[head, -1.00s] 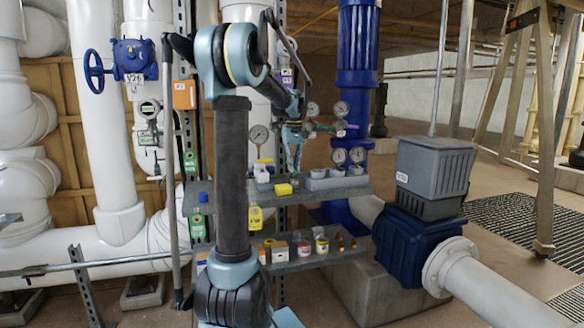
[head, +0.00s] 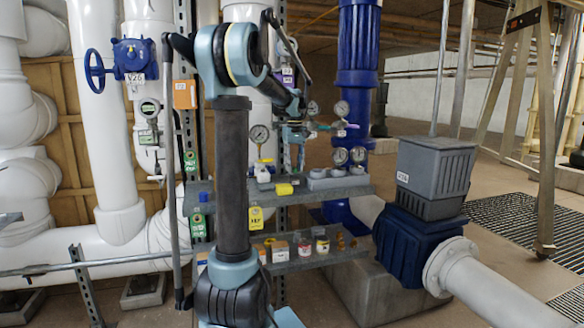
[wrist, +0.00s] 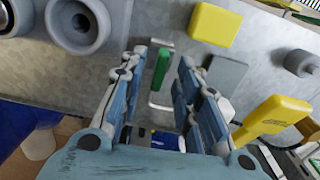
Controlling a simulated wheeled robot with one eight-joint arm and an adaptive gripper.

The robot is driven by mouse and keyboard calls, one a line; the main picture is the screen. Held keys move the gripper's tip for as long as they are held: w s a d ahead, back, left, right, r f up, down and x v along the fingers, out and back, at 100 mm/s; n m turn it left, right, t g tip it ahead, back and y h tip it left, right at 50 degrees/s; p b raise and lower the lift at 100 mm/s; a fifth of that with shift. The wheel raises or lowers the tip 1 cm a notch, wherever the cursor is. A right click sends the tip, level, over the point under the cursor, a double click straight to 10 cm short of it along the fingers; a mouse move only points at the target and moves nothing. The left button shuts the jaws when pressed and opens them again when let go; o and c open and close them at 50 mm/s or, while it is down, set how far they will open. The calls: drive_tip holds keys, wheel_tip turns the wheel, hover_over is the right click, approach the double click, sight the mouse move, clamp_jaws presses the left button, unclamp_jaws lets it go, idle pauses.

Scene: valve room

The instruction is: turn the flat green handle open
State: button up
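The flat green handle (wrist: 161,68) shows as a narrow green strip in the wrist view, above a pale metal loop-like part. It lies between my gripper's (wrist: 162,75) two blue fingers, with a gap visible on both sides. The fingers are apart and appear not to touch it. In the head view my gripper (head: 295,133) is above the upper grey shelf, beside the gauges. I cannot make out the handle clearly there, as the arm and gripper crowd that area.
A yellow block (wrist: 215,24), a grey round fitting (wrist: 78,22) and a yellow piece (wrist: 276,118) are close around the fingers in the wrist view. In the head view, pressure gauges (head: 341,108), a blue pipe (head: 357,50) and a shelf of small bottles (head: 322,243) stand nearby.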

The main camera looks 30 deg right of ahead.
sight(294, 167)
wheel_tip(294, 167, up, 12)
drive_tip(key=shift+f, duration=0.15)
idle(0.4)
drive_tip(key=shift+w, duration=0.1)
drive_tip(key=s+a+f, duration=0.3)
drive_tip(key=a, duration=0.6)
drive_tip(key=s+a+f+n+t, duration=0.1)
drive_tip(key=s+a+f, duration=0.15)
drive_tip(key=a, duration=0.55)
drive_tip(key=s+a+f, duration=0.2)
drive_tip(key=a+f, duration=0.2)
drive_tip(key=a, duration=0.5)
drive_tip(key=s+a+f+n, duration=0.1)
drive_tip(key=s+a+f, duration=0.6)
drive_tip(key=f, duration=0.4)
drive_tip(key=s+a+f+t, duration=0.1)
drive_tip(key=s+a+f, duration=0.7)
drive_tip(key=s+f, duration=0.2)
drive_tip(key=shift+f+n, duration=0.4)
drive_tip(key=shift+f, duration=0.15)
